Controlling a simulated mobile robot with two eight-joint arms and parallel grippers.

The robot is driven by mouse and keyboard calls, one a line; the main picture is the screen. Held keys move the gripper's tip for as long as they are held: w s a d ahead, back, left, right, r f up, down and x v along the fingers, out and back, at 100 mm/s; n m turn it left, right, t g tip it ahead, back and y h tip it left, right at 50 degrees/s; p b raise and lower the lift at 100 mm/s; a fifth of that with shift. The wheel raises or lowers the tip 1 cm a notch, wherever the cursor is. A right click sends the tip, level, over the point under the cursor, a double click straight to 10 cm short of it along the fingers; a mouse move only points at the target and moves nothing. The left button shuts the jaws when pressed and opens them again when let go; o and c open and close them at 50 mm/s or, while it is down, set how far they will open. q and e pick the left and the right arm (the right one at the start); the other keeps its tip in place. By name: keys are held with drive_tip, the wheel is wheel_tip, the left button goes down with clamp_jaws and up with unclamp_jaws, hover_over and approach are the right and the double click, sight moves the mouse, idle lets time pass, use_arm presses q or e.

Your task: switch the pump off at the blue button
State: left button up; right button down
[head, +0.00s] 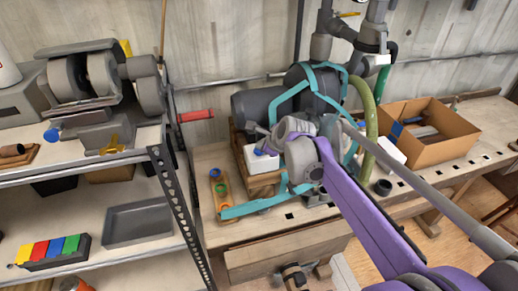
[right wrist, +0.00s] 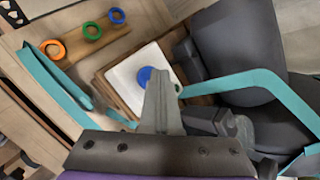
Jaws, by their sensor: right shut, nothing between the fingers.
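The blue button (right wrist: 146,75) is a round cap on top of a white box (right wrist: 122,72). In the head view the white box (head: 262,165) stands on a wooden block beside the dark grey pump (head: 314,82), and only a little of the blue shows. My right gripper (right wrist: 160,77) is shut and empty. In the right wrist view its fingertips overlap the button's lower right edge; I cannot tell whether they touch it. In the head view the right gripper (head: 262,140) is just above the box. My left gripper is not in view.
Teal strips (head: 282,190) run around the pump and over the bench (head: 222,150). A wooden strip with coloured rings (head: 221,188) lies left of the box. A green hose (head: 366,115) and an open cardboard box (head: 430,148) are to the right. A metal shelf (head: 180,210) stands left.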

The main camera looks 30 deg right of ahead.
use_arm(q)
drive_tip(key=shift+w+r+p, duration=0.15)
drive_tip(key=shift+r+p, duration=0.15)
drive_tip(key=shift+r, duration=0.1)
use_arm(e)
drive_tip(key=shift+r, duration=0.45)
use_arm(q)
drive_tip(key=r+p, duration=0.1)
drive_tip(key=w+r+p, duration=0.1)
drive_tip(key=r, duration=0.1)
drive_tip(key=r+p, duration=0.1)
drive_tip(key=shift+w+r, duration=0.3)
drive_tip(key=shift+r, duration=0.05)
use_arm(e)
wheel_tip(320, 180, up, 6)
drive_tip(key=shift+w, duration=0.1)
